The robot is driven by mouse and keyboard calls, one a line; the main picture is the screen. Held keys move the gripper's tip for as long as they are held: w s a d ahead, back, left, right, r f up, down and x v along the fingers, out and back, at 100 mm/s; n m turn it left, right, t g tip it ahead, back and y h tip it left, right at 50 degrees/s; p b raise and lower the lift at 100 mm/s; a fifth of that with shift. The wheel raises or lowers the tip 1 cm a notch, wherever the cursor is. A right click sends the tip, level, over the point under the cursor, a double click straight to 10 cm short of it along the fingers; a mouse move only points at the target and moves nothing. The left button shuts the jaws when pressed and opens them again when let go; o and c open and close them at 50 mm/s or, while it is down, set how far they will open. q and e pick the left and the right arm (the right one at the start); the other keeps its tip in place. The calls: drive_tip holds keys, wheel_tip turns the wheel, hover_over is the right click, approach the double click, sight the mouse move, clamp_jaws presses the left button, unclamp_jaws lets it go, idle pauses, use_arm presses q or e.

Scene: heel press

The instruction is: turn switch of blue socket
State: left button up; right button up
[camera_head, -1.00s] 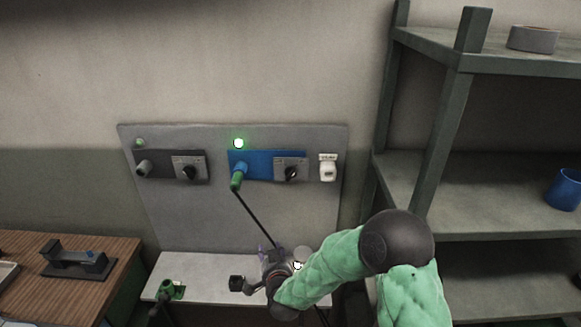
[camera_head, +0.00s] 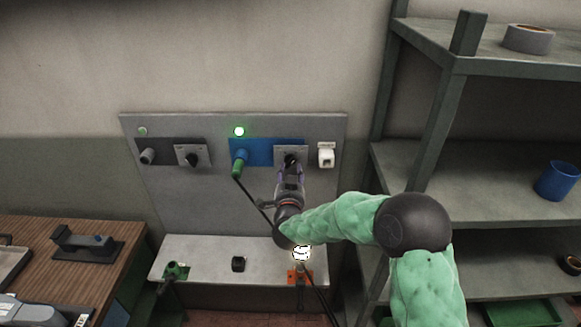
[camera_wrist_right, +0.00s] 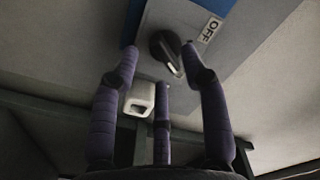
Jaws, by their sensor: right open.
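The blue socket (camera_head: 262,148) is on the grey wall panel, with a green-ended plug (camera_head: 238,168) in its left part and a lit green lamp (camera_head: 239,131) above. Its black rotary switch (camera_head: 292,159) sits on a grey plate at its right, partly hidden by my right gripper (camera_head: 290,172). In the right wrist view the switch (camera_wrist_right: 166,48) lies between the spread tips of my open purple-fingered gripper (camera_wrist_right: 162,62). An OFF label (camera_wrist_right: 209,30) is beside the switch. I cannot tell whether the fingers touch it. My left gripper is not in view.
A dark socket with its own switch (camera_head: 193,156) is on the left, its lamp unlit. A ledge (camera_head: 205,262) below holds a green connector (camera_head: 175,271). A shelf rack (camera_head: 440,140) stands right.

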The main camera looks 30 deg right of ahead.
sight(290, 166)
drive_tip(key=shift+x, duration=1.7)
clamp_jaws()
